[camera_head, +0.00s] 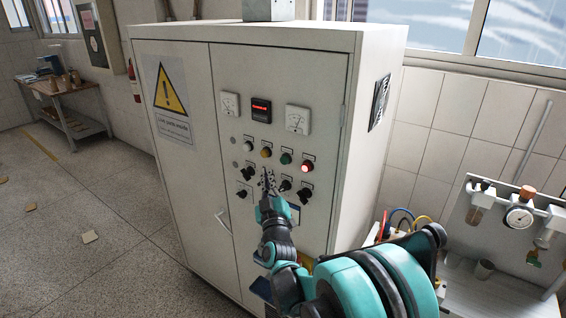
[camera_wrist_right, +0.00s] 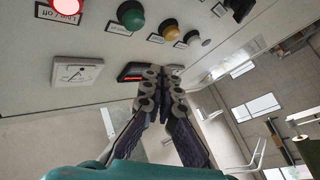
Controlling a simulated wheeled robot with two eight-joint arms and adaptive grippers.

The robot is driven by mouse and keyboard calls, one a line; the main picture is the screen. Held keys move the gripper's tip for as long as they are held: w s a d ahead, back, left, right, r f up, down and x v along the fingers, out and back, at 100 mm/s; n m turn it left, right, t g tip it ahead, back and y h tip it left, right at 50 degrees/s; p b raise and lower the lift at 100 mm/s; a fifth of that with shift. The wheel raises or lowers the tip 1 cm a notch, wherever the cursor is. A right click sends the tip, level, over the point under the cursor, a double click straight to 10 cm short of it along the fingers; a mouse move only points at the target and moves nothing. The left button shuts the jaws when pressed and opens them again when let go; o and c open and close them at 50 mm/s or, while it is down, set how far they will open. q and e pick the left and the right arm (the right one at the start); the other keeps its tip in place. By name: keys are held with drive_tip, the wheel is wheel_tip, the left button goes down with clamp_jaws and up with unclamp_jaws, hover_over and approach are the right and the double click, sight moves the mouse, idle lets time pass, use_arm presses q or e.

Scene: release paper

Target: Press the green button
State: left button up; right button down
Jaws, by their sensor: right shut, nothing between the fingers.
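The green button (camera_head: 286,158) is on the front panel of a white control cabinet (camera_head: 280,215), in a row between a yellow button (camera_head: 266,153) and a lit red button (camera_head: 307,167). In the right wrist view the green button (camera_wrist_right: 131,15) is at the top, with the yellow button (camera_wrist_right: 168,33) to its right. My right gripper (camera_head: 267,175) is shut and empty, in front of the panel, below and left of the green button in the head view. Its fingertips (camera_wrist_right: 163,75) appear apart from the button. My left gripper is not in view.
Black switches (camera_head: 304,194) sit below the buttons. Gauges (camera_head: 297,119) and a red display (camera_head: 261,110) sit above them. A bench with a pressure gauge (camera_head: 519,217) stands at right. The floor at left is mostly open.

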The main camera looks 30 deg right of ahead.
drive_tip(key=shift+w+d, duration=0.35)
drive_tip(key=shift+d, duration=0.45)
drive_tip(key=shift+w+d, duration=0.3)
drive_tip(key=shift+d, duration=0.5)
drive_tip(key=shift+w+d, duration=0.35)
drive_tip(key=shift+d, duration=0.45)
drive_tip(key=shift+d, duration=0.1)
drive_tip(key=shift+w+d, duration=0.15)
drive_tip(key=shift+d, duration=0.1)
drive_tip(key=shift+w+d+b, duration=0.15)
drive_tip(key=shift+d+b, duration=0.15)
drive_tip(key=shift+d, duration=0.15)
drive_tip(key=shift+a, duration=0.1)
idle(0.5)
drive_tip(key=shift+s+a, duration=0.3)
drive_tip(key=shift+a, duration=0.4)
drive_tip(key=shift+s+a, duration=0.35)
drive_tip(key=shift+a, duration=0.45)
drive_tip(key=shift+s+a, duration=0.3)
drive_tip(key=shift+a, duration=0.45)
drive_tip(key=shift+s+a, duration=0.35)
drive_tip(key=shift+a, duration=0.45)
